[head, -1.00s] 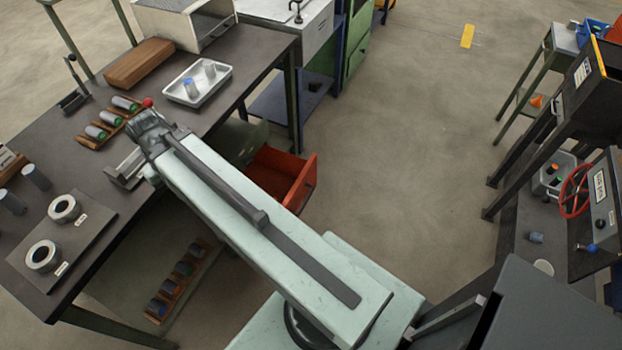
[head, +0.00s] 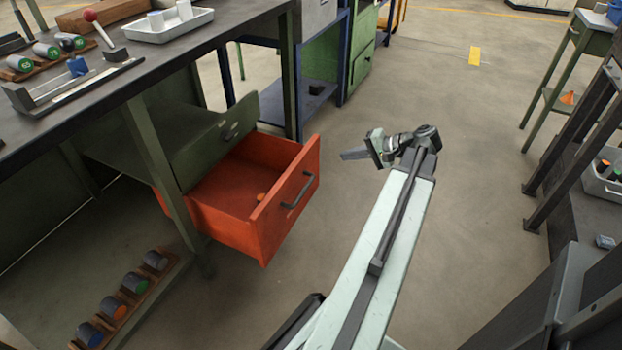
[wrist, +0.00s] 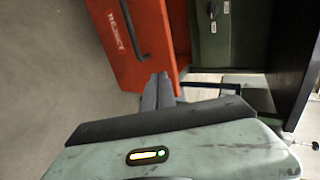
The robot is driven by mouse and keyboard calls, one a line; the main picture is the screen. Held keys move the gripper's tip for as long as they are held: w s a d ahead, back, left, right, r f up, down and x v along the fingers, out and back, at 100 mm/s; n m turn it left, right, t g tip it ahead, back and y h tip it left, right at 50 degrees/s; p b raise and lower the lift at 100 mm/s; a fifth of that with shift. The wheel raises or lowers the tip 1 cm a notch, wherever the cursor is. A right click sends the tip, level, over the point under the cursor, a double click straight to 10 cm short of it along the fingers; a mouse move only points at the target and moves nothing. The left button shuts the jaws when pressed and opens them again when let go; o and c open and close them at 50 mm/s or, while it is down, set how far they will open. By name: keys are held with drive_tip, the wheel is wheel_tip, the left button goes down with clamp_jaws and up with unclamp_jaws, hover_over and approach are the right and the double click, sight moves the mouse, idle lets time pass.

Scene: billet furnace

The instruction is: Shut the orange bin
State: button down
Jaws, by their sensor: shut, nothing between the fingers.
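The orange bin (head: 278,216) is a drawer pulled out from under the dark workbench. It has a dark bar handle on its front, and a small orange item (head: 261,197) lies inside it. In the wrist view the bin's front (wrist: 140,42) shows the word REJECT and its handle. My gripper (head: 350,154) is to the right of the bin front in the head view, apart from it, pointing towards it. In the wrist view my gripper's fingers (wrist: 158,85) are together and empty, overlapping the lower edge of the bin front in the picture.
A rack (head: 125,300) with several cylinders stands low at the left. A green cabinet (head: 362,62) stands behind. The floor (head: 440,190) right of the bin is clear.

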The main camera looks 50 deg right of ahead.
drive_tip(key=b, duration=0.6)
approach(305, 158)
wheel_tip(305, 158, down, 4)
drive_tip(key=w, duration=0.2)
drive_tip(key=w+p, duration=0.1)
drive_tip(key=a+r, duration=0.1)
drive_tip(key=shift+w, duration=0.4)
drive_tip(key=shift+w+a, duration=0.1)
drive_tip(key=shift+w, duration=0.45)
